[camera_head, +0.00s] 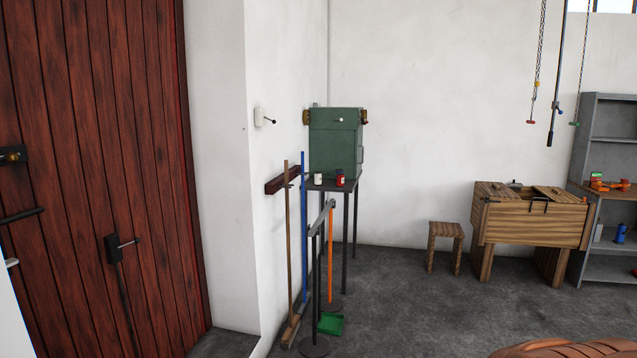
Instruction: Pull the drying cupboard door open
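A green metal cabinet (334,140) stands on a dark-legged stand (345,186) in the corner, a little right of the picture's middle. It may be the drying cupboard, but I cannot tell for sure. It has a small light knob on its front and brass-coloured fittings at both upper sides. No gap shows at its front, so it looks closed. My gripper is not in this view.
A red plank door (90,150) fills the left. Brooms (288,240) and a rack (316,275) with a green dustpan (330,324) stand before the cabinet. A stool (445,235), wooden chest (530,222) and grey shelves (606,110) line the right. The middle floor is clear.

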